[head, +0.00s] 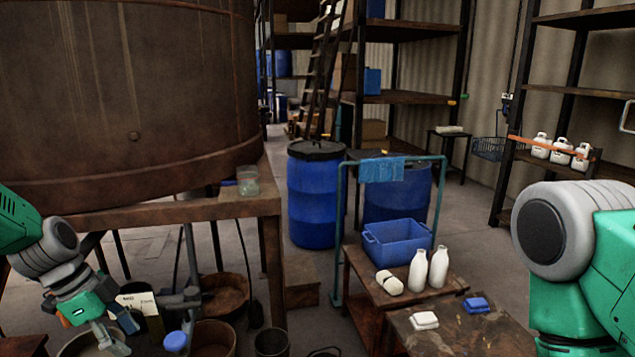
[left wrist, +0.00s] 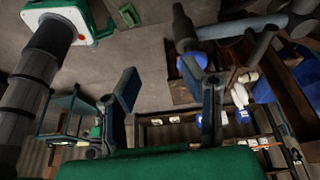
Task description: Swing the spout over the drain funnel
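The grey pipework that looks like the spout (head: 180,299) is under the vat's stand at the lower left of the head view. A grey pipe also crosses the top of the left wrist view (left wrist: 232,28), with a blue round part (left wrist: 193,63) near its end. My left gripper (head: 118,334) is just left of the pipework in the head view. In the left wrist view its two fingers (left wrist: 168,98) stand apart with nothing between them. I cannot tell which round vessel is the drain funnel. My right gripper is out of view.
A large rusty vat (head: 130,110) rests on a brown stand (head: 225,208). A brown tub (head: 226,297) and a dark bucket (head: 271,343) stand on the floor nearby. Blue drums (head: 314,200) and a low table with white bottles (head: 418,270) are further right.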

